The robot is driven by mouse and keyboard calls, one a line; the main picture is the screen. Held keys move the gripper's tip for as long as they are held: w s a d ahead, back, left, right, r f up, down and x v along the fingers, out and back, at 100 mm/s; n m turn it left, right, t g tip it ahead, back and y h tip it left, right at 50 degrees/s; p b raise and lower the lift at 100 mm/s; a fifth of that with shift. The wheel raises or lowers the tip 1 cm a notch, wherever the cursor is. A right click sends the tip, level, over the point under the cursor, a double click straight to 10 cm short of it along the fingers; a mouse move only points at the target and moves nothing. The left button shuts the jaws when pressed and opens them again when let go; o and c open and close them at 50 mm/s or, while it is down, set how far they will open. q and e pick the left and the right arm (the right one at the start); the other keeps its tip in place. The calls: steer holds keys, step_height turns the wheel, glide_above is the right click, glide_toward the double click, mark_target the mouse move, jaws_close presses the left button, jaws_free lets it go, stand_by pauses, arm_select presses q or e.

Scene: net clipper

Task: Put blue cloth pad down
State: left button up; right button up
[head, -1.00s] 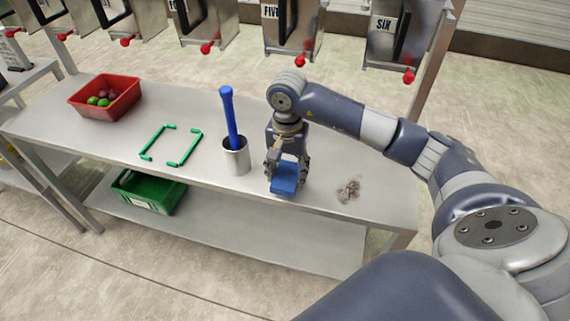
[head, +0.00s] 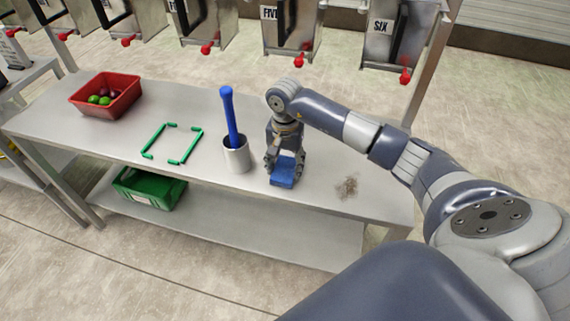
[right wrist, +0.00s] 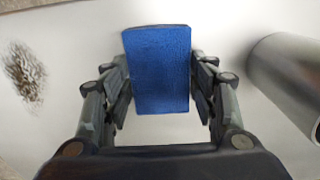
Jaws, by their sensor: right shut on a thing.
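The blue cloth pad (head: 283,176) is at the front part of the steel table, between the fingers of my right gripper (head: 285,163). In the right wrist view the pad (right wrist: 160,68) is a textured blue block, gripped on both sides by my right gripper (right wrist: 160,90). The pad is at or just above the table top; I cannot tell whether it touches. My left gripper is not in view.
A steel cup (head: 236,156) with a blue-handled tool (head: 229,115) stands just left of the gripper. A brown smudge (head: 347,187) lies to the right. Green corner marks (head: 190,148), a red crate (head: 105,106) and the steel table (head: 190,108) are further left. A green crate (head: 150,190) sits on the shelf below.

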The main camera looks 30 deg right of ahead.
mark_target(285, 168)
steer(key=shift+f, duration=0.2)
steer(key=o, duration=0.8)
steer(key=shift+o, duration=0.8)
steer(key=shift+r, duration=0.15)
steer(key=shift+r, duration=0.25)
step_height(285, 168, up, 12)
steer(key=b, duration=0.2)
steer(key=shift+f, duration=0.15)
